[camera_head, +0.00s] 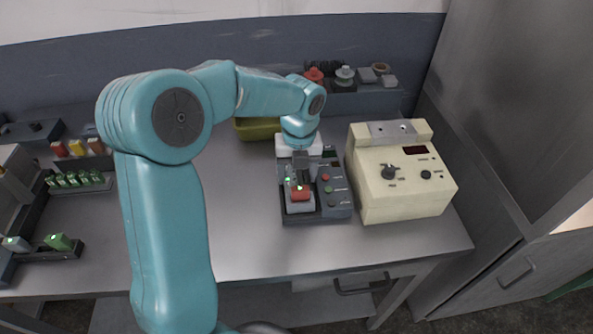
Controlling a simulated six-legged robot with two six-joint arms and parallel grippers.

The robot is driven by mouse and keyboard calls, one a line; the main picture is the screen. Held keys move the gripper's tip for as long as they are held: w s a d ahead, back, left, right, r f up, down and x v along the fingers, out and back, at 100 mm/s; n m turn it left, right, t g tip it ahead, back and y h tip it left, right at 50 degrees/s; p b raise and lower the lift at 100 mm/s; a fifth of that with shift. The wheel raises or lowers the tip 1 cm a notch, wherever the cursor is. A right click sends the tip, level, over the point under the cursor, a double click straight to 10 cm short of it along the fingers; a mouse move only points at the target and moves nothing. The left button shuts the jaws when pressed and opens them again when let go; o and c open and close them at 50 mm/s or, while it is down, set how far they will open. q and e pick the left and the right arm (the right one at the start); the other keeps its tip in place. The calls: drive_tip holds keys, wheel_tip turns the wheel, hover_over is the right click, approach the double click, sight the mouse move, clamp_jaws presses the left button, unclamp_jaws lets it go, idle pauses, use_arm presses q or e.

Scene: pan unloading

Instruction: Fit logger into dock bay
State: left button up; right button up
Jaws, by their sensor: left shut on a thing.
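My left arm comes in from the lower left and bends over the table. Its gripper (297,181) points down at the dock, shut on a small grey and red piece that looks like the logger (300,194). The dock (336,197) is a dark box with red and green buttons on its right side. The logger is over or in the dock's left bay; I cannot tell how deep it sits. The gripper hides part of the bay. My right gripper is not in view.
A cream instrument box (404,190) with knobs stands close right of the dock. A yellow-green bin (257,130) is behind. A rack of green pieces (76,181) and a dark holder (48,249) are at the left. The table front (255,262) is clear.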

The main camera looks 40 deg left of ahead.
use_arm(q)
drive_tip(key=o, duration=1.3)
drive_tip(key=shift+o, duration=1)
drive_tip(key=shift+s, duration=0.15)
drive_tip(key=shift+f, duration=0.1)
drive_tip(key=shift+d, duration=0.1)
